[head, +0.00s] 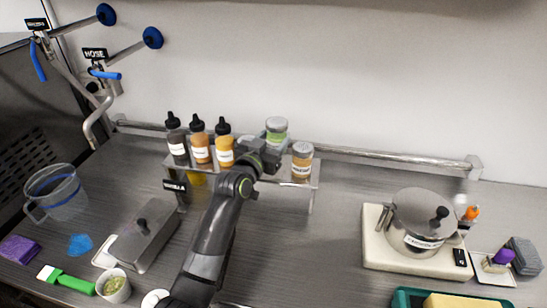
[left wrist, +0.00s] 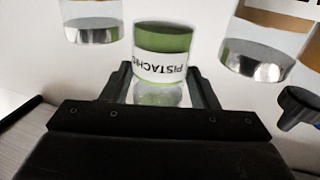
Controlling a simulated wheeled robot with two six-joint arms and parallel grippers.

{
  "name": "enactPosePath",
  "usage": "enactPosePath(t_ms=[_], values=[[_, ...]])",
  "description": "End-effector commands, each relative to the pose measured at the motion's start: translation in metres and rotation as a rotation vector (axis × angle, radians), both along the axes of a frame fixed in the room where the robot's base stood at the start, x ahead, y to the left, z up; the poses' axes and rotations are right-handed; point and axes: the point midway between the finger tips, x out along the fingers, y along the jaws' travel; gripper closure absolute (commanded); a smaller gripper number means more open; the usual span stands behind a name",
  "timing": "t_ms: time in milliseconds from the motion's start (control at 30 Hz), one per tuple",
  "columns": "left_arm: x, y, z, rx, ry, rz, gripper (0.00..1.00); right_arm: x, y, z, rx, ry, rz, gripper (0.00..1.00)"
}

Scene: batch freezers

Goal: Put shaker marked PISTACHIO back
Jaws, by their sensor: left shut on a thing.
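The shaker marked PISTACHIO (head: 277,133) has green contents and a pale lid. My right gripper is not in view.
An orange-brown shaker (head: 302,162) stands on the rack to the right. Several black-capped squeeze bottles (head: 223,145) stand to the left. A wall rail (head: 400,157) runs behind.

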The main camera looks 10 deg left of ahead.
Motion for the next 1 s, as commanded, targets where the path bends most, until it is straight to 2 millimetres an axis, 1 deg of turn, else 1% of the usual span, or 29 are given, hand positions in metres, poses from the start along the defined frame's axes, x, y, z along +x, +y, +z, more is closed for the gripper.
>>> enactPosePath(t_ms=[33,100,267,400,500,600,800,933,967,1000], values=[[0.0,0.0,-0.01,-0.002,0.001,-0.001,0.7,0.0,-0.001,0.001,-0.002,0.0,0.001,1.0],[0.0,0.0,-0.021,-0.002,0.001,0.001,0.7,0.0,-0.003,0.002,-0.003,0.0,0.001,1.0],[0.0,-0.001,-0.033,-0.001,-0.002,-0.001,0.7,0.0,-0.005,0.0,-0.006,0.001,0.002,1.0],[0.0,0.0,-0.055,-0.002,0.0,-0.001,0.7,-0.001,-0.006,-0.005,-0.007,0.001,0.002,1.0],[0.0,0.0,-0.066,-0.001,-0.002,0.0,0.7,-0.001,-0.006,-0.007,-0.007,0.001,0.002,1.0],[0.0,0.0,-0.069,-0.001,-0.003,0.0,0.7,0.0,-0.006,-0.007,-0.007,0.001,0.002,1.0],[0.0,0.0,-0.068,0.0,-0.003,0.0,0.7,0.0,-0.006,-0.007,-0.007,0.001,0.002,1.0],[0.0,0.0,-0.073,-0.001,-0.004,0.0,0.7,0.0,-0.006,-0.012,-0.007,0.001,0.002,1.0],[0.0,0.0,-0.072,-0.001,-0.002,-0.001,0.43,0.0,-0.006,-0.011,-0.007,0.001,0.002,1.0],[0.0,0.0,-0.071,-0.001,-0.002,-0.001,0.38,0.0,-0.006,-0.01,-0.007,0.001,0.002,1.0]])
